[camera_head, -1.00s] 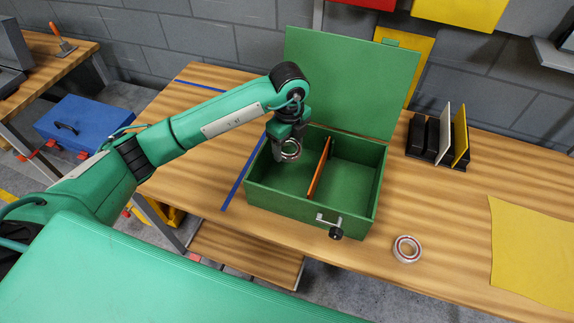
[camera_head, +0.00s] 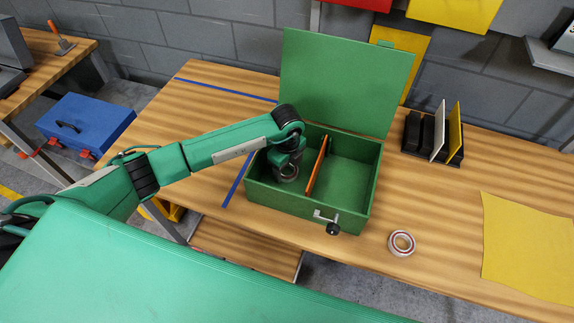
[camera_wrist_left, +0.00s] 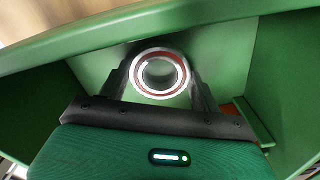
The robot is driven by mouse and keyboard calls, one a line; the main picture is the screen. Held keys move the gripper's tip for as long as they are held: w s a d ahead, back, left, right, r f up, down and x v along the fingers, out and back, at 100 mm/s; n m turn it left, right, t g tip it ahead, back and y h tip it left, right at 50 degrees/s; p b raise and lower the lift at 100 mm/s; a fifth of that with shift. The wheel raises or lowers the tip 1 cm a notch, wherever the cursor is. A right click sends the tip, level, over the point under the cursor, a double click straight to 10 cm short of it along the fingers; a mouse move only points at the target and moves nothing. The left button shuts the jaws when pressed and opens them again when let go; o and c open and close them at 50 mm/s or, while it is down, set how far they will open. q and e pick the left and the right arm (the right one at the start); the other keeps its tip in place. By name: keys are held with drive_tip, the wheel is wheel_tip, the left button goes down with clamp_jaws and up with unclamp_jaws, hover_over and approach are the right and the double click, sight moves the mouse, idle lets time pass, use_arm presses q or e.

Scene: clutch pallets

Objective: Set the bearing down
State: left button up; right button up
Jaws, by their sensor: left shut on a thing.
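My left gripper (camera_head: 287,172) is down inside the left compartment of the open green box (camera_head: 300,203). It is shut on a bearing (camera_wrist_left: 159,73), a metal ring with a red-brown band, which shows between the fingers in the left wrist view. In the head view the held bearing is mostly hidden by the gripper. Whether it touches the box floor cannot be told. A second bearing (camera_head: 401,243) lies flat on the table, right of the box. My right gripper is not in view.
An orange divider (camera_head: 317,167) splits the box. Its raised lid (camera_head: 345,80) stands at the back, and a latch (camera_head: 330,224) sticks out in front. A black rack (camera_head: 432,140) with upright plates and a yellow sheet (camera_head: 525,240) are to the right.

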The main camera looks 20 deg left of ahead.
use_arm(q)
drive_tip(key=shift+f, duration=0.1)
drive_tip(key=o, duration=1.2)
drive_tip(key=shift+r, duration=0.4)
wheel_tip(320, 180, up, 12)
drive_tip(key=b, duration=0.4)
drive_tip(key=shift+f, duration=0.25)
